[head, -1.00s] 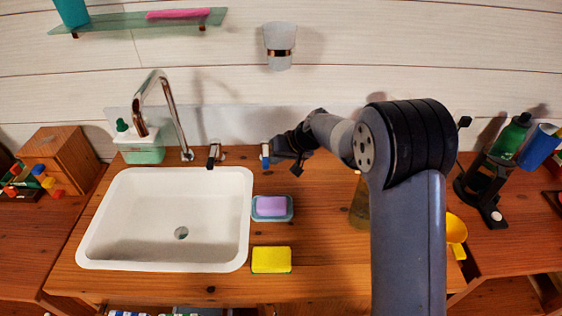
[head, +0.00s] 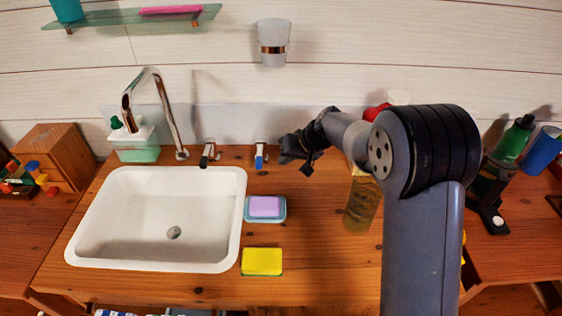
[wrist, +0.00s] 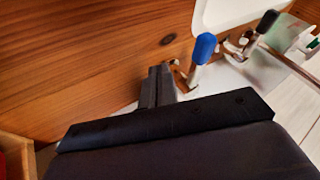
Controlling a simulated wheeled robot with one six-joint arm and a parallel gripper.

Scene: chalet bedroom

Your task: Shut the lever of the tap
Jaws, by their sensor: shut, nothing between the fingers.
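The tap's chrome spout (head: 172,118) rises behind the sink and bends over it. Two levers stand at the back of the counter to its right: one with a black handle (head: 206,155) and one with a blue handle (head: 260,157). My gripper (head: 285,150) is shut and empty, just right of the blue lever, with a small gap between them. In the wrist view the gripper's fingers (wrist: 157,85) show left of the blue handle (wrist: 203,47). The black handle (wrist: 267,20) is farther off. No water stream is discernible.
The white sink (head: 90,215) is at left. A purple soap bar (head: 264,206) in its dish and a yellow sponge (head: 262,262) lie on the counter right of it. A soap bottle (head: 137,146) stands behind the sink. An amber container (head: 361,205) stands near my arm.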

